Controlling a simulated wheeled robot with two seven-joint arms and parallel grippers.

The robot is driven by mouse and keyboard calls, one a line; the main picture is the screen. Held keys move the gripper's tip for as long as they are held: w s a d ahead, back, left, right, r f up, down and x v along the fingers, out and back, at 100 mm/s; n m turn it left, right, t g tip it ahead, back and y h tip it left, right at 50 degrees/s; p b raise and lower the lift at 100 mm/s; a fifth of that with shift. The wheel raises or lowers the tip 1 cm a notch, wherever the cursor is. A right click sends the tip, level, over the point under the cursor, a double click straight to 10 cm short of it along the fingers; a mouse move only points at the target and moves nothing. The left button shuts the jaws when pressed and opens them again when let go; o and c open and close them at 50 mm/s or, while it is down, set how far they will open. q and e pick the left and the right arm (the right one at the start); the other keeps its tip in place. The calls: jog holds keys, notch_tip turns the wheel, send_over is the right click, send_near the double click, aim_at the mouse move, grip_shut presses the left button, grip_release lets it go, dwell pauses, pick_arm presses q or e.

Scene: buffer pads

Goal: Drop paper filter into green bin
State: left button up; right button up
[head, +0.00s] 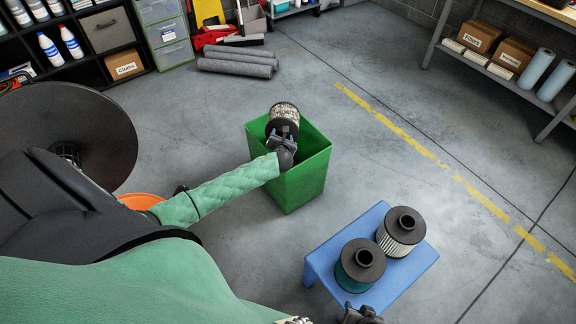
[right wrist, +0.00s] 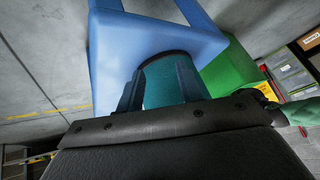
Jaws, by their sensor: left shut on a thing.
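A cream, speckled filter with a dark end cap (head: 284,115) is held by my left gripper (head: 281,140) above the far part of the green bin (head: 303,187). My left gripper is shut on it, and the fingers cover its near end. A white pleated filter with black caps (head: 396,246) and a teal filter (head: 348,280) stand upright on the blue stool (head: 407,272). My right gripper (head: 362,314) is at the stool's near edge. In the right wrist view its fingers (right wrist: 160,88) are spread, with the teal filter (right wrist: 163,82) between or just beyond them; contact is unclear.
An orange round container (head: 142,201) is partly hidden behind my left arm. Rolled grey mats (head: 237,64) lie on the floor at the back. Shelves (head: 500,60) stand at the back right. The floor right of the bin is clear.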

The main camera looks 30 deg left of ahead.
jog(key=shift+f, duration=0.3)
pick_arm(q)
jog(key=o, duration=1.8)
jog(key=shift+c, duration=0.2)
jog(key=shift+f, duration=0.1)
jog(key=shift+s, duration=0.1)
pick_arm(e)
jog(key=shift+r, duration=0.55)
pick_arm(q)
jog(key=v, duration=0.7)
jog(key=shift+s+d+r, duration=0.15)
jog(key=shift+s+r, duration=0.05)
jog(key=shift+r, duration=0.05)
pick_arm(e)
jog(key=shift+w+r, duration=0.1)
jog(key=shift+r, duration=0.2)
jog(key=shift+f, duration=0.1)
